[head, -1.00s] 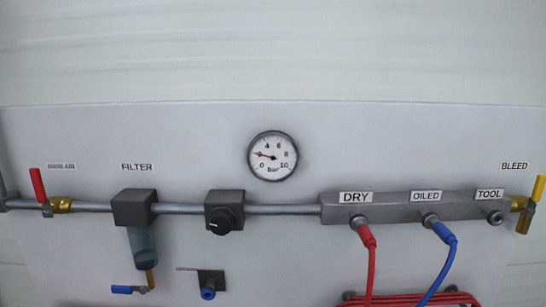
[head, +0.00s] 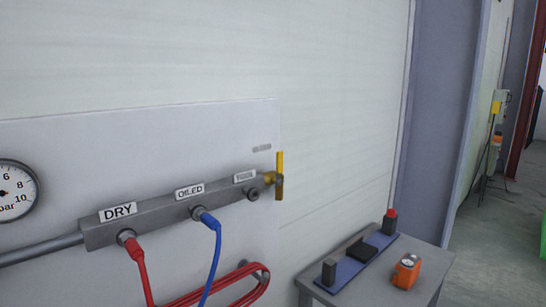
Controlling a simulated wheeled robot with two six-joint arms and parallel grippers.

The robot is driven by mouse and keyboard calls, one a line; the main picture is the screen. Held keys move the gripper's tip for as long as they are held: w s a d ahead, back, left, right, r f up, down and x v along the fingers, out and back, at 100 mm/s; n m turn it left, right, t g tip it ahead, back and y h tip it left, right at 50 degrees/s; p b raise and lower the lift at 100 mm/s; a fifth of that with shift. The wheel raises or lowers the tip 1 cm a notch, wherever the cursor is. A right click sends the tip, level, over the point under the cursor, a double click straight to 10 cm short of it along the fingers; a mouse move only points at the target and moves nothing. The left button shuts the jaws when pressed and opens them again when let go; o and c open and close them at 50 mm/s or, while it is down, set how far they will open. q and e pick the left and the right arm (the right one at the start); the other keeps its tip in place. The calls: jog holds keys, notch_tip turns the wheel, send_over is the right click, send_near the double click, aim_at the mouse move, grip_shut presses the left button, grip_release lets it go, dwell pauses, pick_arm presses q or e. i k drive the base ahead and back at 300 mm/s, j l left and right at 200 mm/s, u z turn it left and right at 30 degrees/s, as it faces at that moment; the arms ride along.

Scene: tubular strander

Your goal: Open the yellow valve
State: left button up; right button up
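The yellow valve (head: 280,162) is at the right end of the grey manifold bar (head: 165,212), near the panel's right edge. A small label sits just left of the handle, too blurred to read in this view. Neither of my grippers shows in the head view, so nothing is seen touching the valve.
A red hose (head: 139,268) and a blue hose (head: 216,245) hang from the DRY and OILED ports. A pressure gauge (head: 14,190) is cut by the left edge. A grey table (head: 432,262) at lower right carries an orange device (head: 407,271) and a blue tray (head: 350,270).

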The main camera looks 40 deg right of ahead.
aim_at(279, 155)
jog(key=k+l, duration=0.1)
jog(key=l, duration=0.3)
jog(key=k+l+u, duration=0.15)
jog(key=l, duration=0.3)
jog(key=k+l, duration=0.1)
jog(key=l, duration=0.3)
jog(key=k+l+u, duration=0.1)
jog(key=l, duration=0.3)
jog(key=k+l, duration=0.15)
jog(key=l, duration=0.25)
jog(key=u, duration=0.05)
